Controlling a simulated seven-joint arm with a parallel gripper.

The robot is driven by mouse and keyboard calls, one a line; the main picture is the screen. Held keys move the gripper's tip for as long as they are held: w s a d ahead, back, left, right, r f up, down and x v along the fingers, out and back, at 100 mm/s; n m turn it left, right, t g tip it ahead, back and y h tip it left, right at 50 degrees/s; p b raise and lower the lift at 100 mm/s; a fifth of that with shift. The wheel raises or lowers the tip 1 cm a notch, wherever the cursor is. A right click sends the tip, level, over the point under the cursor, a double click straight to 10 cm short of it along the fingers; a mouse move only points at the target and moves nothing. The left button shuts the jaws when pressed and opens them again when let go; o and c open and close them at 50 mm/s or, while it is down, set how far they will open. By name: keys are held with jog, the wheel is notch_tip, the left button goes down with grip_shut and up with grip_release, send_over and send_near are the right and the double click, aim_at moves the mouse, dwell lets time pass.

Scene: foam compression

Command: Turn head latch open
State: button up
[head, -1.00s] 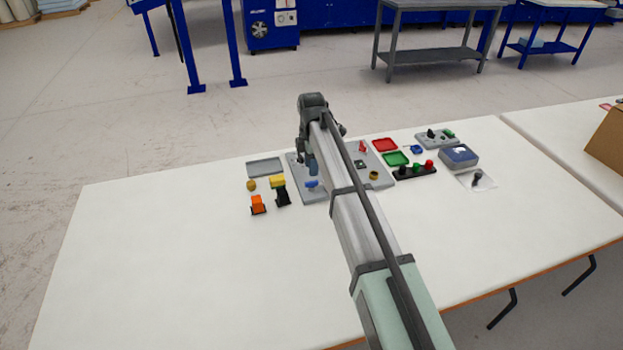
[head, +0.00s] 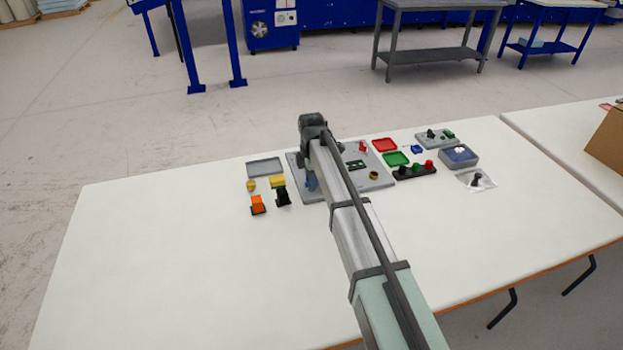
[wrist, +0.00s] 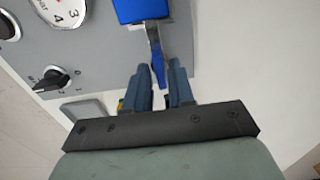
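In the wrist view, a blue block (wrist: 140,10) sits at the top on a grey panel (wrist: 100,55). A grey shank with a blue lever (wrist: 158,72) extends from beside it toward my gripper; I take this lever for the latch. My gripper (wrist: 160,72) has its two blue-grey fingers apart, one on each side of the lever's end. Clear gaps show, and I cannot tell whether either finger touches it. In the head view, my arm covers part of the panel (head: 373,183) and hides most of my gripper and the lever.
The panel also carries a numbered dial (wrist: 62,12) and black knobs (wrist: 55,78). The table's front left (head: 180,270) is clear.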

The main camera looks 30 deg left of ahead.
grip_shut()
jog(key=shift+m, duration=0.3)
jog(key=m, duration=1.2)
jog(key=shift+m, duration=2.6)
jog(key=shift+o, duration=1.4)
grip_release()
